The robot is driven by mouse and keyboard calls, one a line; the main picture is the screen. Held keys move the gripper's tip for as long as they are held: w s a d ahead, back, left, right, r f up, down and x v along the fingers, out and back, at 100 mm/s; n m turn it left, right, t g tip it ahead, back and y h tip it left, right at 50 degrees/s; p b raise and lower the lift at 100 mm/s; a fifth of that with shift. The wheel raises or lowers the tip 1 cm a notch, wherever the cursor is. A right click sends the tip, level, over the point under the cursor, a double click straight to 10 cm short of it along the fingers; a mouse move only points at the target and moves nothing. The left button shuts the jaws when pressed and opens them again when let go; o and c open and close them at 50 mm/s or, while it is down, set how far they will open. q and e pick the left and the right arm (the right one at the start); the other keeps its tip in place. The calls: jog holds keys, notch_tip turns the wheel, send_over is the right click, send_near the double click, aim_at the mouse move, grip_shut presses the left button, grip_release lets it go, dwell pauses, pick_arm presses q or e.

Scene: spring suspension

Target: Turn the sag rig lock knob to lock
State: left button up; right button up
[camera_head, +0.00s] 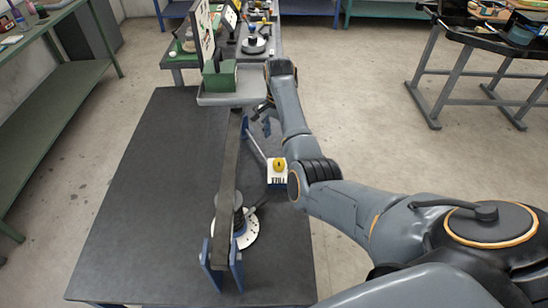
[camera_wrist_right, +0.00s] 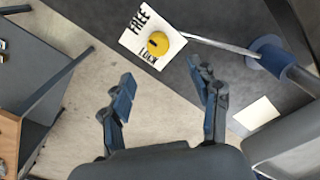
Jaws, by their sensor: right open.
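The yellow lock knob (camera_head: 279,163) sits on a white plate (camera_head: 277,181) beside the sag rig's beam (camera_head: 229,170) in the head view. In the right wrist view the knob (camera_wrist_right: 158,43) is near the top centre, its plate lettered FREE and LOCK. A short dark mark shows on the knob; which word it points at I cannot tell. My right gripper (camera_head: 264,116) is partly hidden by its own arm in the head view. In the right wrist view this gripper (camera_wrist_right: 163,100) is open and empty, its fingers apart and short of the knob. My left gripper is not in view.
The rig stands on a dark bench (camera_head: 140,190); its left side is clear. A grey tray (camera_head: 213,99) with a green block (camera_head: 219,79) is at the beam's far end. A thin rod (camera_wrist_right: 215,45) runs beside the knob. A white round base (camera_head: 247,236) sits near the front.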

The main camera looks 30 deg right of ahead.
send_over(279, 162)
jog(key=f, duration=0.5)
jog(key=shift+s+a+p, duration=0.15)
jog(key=shift+s+p, duration=0.1)
jog(key=shift+p, duration=0.05)
jog(key=f, duration=0.3)
jog(key=shift+w+f, duration=0.25)
jog(key=shift+f, duration=0.1)
notch_tip(279, 162, down, 3)
jog(key=shift+f+b, duration=0.1)
jog(key=shift+b, duration=0.25)
jog(key=shift+f, duration=0.35)
jog(key=c, duration=1.2)
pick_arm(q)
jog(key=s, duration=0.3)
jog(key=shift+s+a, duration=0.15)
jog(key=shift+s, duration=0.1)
